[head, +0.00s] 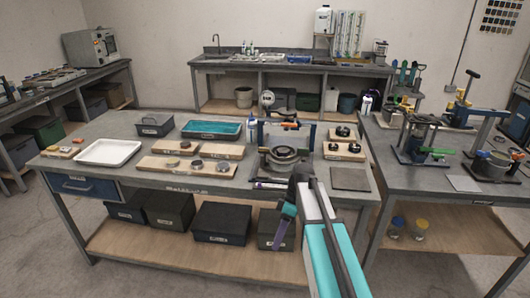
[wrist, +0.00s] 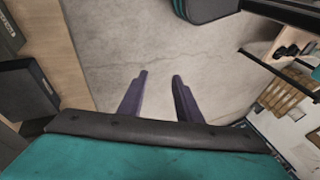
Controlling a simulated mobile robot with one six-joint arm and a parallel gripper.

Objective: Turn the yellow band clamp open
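My gripper shows in the wrist view (wrist: 160,76) as two purple fingers with a clear gap between them and nothing in it. In the head view my gripper (head: 280,236) hangs in front of the centre table, below its top. Small yellow parts (head: 460,94) show on a fixture at the back of the right table. I cannot tell whether they are the band clamp or how it is set. My gripper touches none of these.
The centre table carries a white tray (head: 108,152), a teal tray (head: 211,130) and wooden boards with round parts. The right table holds several fixtures, one with a green handle (head: 437,151). Dark boxes (head: 222,222) stand on the lower shelf. The wrist view shows mostly bare floor (wrist: 150,45).

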